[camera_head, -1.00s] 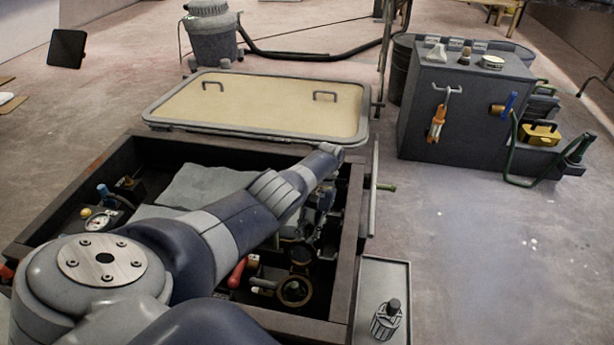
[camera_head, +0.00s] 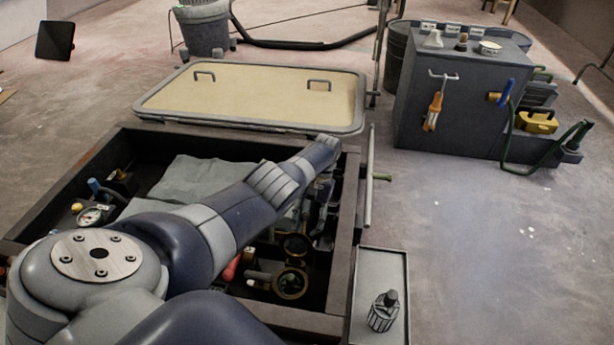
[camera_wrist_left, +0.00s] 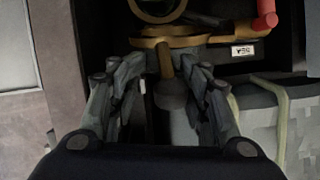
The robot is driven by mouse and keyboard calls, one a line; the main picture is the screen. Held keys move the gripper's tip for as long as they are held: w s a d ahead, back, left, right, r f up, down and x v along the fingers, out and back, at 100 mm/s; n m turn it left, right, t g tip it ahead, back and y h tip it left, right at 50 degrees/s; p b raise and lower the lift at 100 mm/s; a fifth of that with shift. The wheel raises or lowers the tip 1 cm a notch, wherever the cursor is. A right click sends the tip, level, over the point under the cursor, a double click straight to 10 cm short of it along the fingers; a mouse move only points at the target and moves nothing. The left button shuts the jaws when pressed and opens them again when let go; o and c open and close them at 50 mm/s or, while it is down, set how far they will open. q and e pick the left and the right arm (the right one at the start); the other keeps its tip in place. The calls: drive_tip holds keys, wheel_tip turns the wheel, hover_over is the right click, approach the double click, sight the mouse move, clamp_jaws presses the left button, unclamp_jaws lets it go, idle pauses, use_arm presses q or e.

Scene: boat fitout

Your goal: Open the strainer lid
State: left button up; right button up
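The strainer's round brass opening (camera_head: 291,283) is low in the dark bilge box, with a dark interior. Its brass lid (camera_head: 296,246) appears raised behind the opening. In the left wrist view the opening's ring (camera_wrist_left: 155,12) is at the top edge, and the lid (camera_wrist_left: 190,40) shows nearly edge-on below it. A brass stem with a dark knob (camera_wrist_left: 172,96) points down from the lid between my fingers. My left gripper (camera_wrist_left: 157,85) is open around the knob, with gaps visible. My right gripper is not in view.
The bilge box's dark rim (camera_head: 345,230) surrounds the area. A red handle (camera_wrist_left: 265,18) is close by. A grey cloth (camera_head: 195,178) and a gauge (camera_head: 90,216) lie left. A tray (camera_head: 385,262) with a dark knobbed item (camera_head: 384,310) is right. A hatch (camera_head: 260,95) lies behind.

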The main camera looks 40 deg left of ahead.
use_arm(q)
drive_tip(key=shift+r, duration=0.2)
drive_tip(key=v, duration=0.7)
drive_tip(key=shift+r, duration=0.15)
idle(0.4)
